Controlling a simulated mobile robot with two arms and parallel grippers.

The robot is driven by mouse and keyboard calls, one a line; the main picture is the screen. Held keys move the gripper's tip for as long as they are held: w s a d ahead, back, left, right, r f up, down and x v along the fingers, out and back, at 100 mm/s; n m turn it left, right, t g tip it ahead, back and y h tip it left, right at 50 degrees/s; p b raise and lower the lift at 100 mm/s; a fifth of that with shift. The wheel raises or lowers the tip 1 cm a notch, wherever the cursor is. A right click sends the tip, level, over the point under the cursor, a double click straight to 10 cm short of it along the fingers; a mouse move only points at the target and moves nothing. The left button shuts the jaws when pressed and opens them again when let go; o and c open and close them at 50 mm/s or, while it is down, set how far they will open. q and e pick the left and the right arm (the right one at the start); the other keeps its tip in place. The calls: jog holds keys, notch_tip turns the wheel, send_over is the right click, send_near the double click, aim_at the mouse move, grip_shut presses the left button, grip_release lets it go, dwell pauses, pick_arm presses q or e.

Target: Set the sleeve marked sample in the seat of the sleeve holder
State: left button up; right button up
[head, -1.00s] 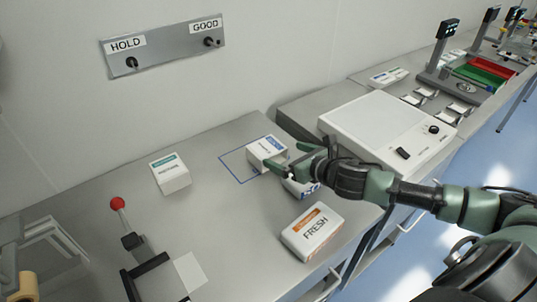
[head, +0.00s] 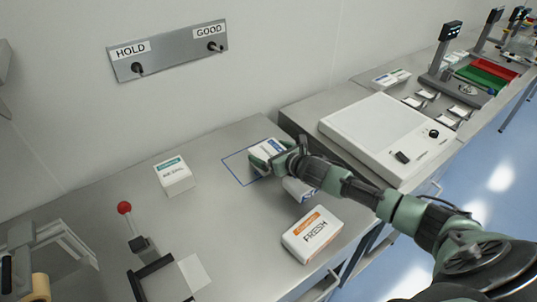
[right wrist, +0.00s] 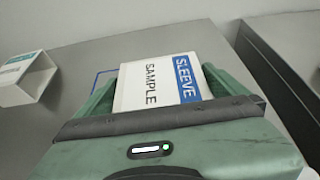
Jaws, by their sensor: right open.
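The sleeve marked SAMPLE (right wrist: 158,82), white with a blue band, lies at the right part of a blue outlined square on the bench; it is partly covered in the head view (head: 268,147). My right gripper (head: 268,160) is open over it. In the right wrist view the green fingers of my right gripper (right wrist: 158,92) stand on either side of the sleeve; contact cannot be told. A black frame fixture with a red-knobbed lever (head: 137,243) stands at the front left; its seat is not clearly visible. My left gripper is not in view.
A teal-banded white sleeve (head: 174,176) stands left of the square. An orange-banded FRESH box (head: 313,235) lies near the front edge. A white flat device (head: 375,130) stands right.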

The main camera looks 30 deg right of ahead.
aim_at(269, 150)
jog(key=shift+w+a+f, duration=0.1)
jog(key=shift+w+f, duration=0.05)
jog(key=shift+w, duration=0.15)
jog(key=c, duration=1.1)
notch_tip(269, 150, up, 20)
jog(key=s+a+r+b, duration=0.1)
jog(key=s+a+b, duration=0.1)
jog(key=s+a, duration=0.65)
jog(key=shift+m+h, duration=0.8)
jog(key=shift+h, duration=0.1)
jog(key=s+a+r, duration=0.1)
jog(key=s, duration=0.1)
jog(key=s+a+r, duration=0.2)
jog(key=s, duration=0.1)
jog(key=s+a+r, duration=0.1)
jog(key=s+a, duration=0.1)
jog(key=shift+s+a+r+b, duration=0.15)
jog(key=shift+s+a+b, duration=0.1)
jog(key=shift+b, duration=0.1)
